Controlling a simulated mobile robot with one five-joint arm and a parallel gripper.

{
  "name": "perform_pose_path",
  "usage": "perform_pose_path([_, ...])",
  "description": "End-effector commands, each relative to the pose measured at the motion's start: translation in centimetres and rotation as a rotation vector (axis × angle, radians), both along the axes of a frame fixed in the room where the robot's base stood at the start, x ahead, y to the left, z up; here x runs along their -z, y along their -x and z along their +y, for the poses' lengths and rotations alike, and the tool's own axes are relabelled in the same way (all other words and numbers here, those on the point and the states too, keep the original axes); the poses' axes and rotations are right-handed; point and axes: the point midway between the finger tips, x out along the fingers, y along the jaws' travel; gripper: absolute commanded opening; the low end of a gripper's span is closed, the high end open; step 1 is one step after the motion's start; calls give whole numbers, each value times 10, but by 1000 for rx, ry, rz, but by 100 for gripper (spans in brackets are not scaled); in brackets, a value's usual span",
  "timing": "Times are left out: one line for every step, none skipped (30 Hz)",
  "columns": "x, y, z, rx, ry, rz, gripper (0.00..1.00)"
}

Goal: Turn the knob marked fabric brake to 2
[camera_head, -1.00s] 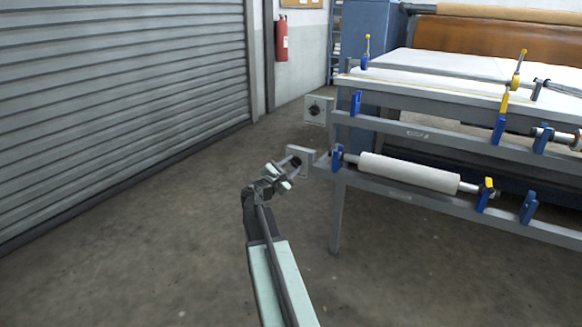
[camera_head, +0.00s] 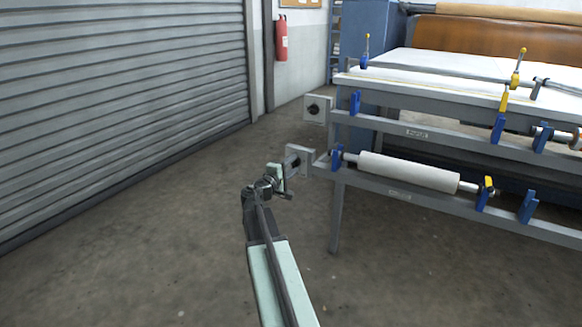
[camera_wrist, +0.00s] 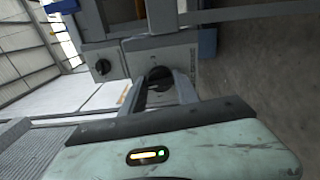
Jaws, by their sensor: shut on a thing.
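Two grey boxes with dark round knobs are mounted at the left end of the press frame. My gripper (camera_head: 290,165) is at the lower box (camera_head: 305,153), its fingers shut on that box's dark knob (camera_wrist: 158,76). The fingers cover part of the knob, and its pointer setting cannot be read. The upper box (camera_head: 323,104) has a dark knob (camera_head: 313,109) that stands free; it also shows left of my fingers in the wrist view (camera_wrist: 102,67). The markings on both boxes are too small to read, so I cannot tell which is the fabric brake.
The press frame (camera_head: 400,126) with blue brackets and a white roller (camera_head: 410,171) stands right of the boxes. A roller shutter (camera_head: 120,90) is on the left, a red fire extinguisher (camera_head: 281,39) on the back wall. The floor left of my arm is clear.

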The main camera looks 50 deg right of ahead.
Motion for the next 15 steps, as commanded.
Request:
perform_pose_path([0, 1, -2, 5, -2, -16, 0])
perform_pose_path([0, 1, -2, 5, -5, -27, 0])
perform_pose_path([0, 1, -2, 5, -8, -39, 0])
perform_pose_path([0, 1, -2, 5, -10, -47, 0])
perform_pose_path([0, 1, -2, 5, -12, -55, 0])
perform_pose_path([0, 2, -2, 5, -14, -63, 0])
perform_pose_path([0, 2, -2, 5, -15, -67, 0])
perform_pose_path([0, 2, -2, 5, -16, -71, 0])
perform_pose_path([0, 2, -2, 5, -17, -76, 0])
perform_pose_path([0, 2, -2, 5, -18, -79, 0])
perform_pose_path([0, 2, -2, 5, -18, -81, 0])
perform_pose_path([0, 2, -2, 5, -19, -84, 0])
perform_pose_path([0, 2, -2, 5, -19, -85, 0])
perform_pose_path([0, 1, -2, 5, -19, -85, 0])
perform_pose_path([0, 1, -2, 5, -19, -85, 0])
